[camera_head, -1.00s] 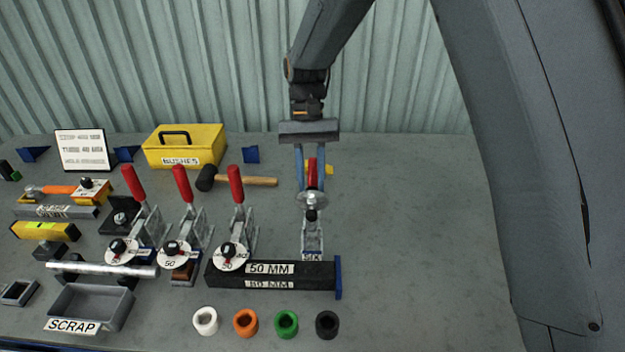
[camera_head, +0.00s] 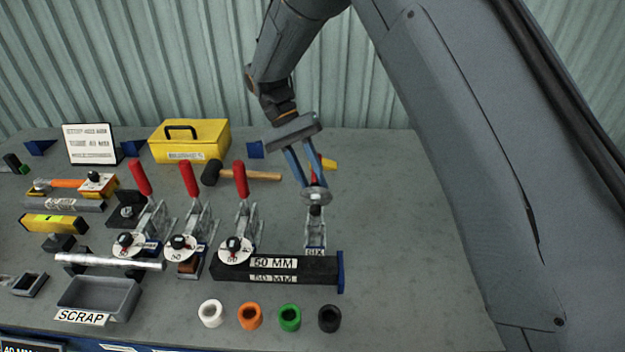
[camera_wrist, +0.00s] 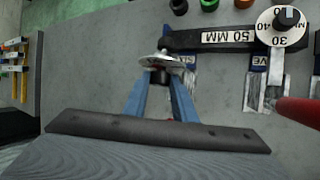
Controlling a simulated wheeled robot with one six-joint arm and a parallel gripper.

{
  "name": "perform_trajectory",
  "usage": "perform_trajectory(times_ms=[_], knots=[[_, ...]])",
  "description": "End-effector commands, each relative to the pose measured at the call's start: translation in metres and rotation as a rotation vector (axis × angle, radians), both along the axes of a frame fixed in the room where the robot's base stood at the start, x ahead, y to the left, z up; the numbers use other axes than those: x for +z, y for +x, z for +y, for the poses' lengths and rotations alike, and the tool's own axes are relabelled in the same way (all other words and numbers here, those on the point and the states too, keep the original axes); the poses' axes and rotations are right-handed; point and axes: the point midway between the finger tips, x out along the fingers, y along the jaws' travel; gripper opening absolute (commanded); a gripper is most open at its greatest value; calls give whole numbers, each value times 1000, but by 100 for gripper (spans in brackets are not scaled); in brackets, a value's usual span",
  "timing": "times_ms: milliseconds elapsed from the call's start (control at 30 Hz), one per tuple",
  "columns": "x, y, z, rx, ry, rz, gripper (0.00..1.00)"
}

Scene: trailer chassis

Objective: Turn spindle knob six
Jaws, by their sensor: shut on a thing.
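Spindle knob six is a metallic disc-shaped knob (camera_head: 316,195) on the clamp marked SIX (camera_head: 315,240), behind the right end of the 50 MM bar. My gripper (camera_head: 312,186) comes down from above, tilted, with its two blue fingers at the knob. The fingers are shut on the knob. In the wrist view the knob (camera_wrist: 161,62) sits at the fingertips, its disc facing away. The red handle of this clamp is mostly hidden behind the fingers.
Three clamps with red handles and white dials (camera_head: 236,250) stand to the left. The black 50 MM bar (camera_head: 230,268) lies in front. Several coloured rings (camera_head: 250,316) stand nearer the front edge. A mallet (camera_head: 250,175) and a yellow box (camera_head: 190,140) lie behind. The bench to the right is clear.

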Motion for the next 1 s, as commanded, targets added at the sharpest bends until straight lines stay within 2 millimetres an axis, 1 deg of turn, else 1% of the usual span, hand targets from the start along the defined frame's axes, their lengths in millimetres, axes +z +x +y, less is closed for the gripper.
perform_trajectory(times_ms=[233,267,333,367,600,733,867,1000], knots=[[1,1,-1,1,-1,-2,2],[1,1,-1,1,0,-2,29],[1,1,-1,1,0,-2,41],[1,1,-1,0,0,-1,43],[1,0,0,1,0,0,43],[5,4,3,1,2,-2,43],[19,11,11,2,2,-3,43],[38,21,21,1,2,-4,43]])
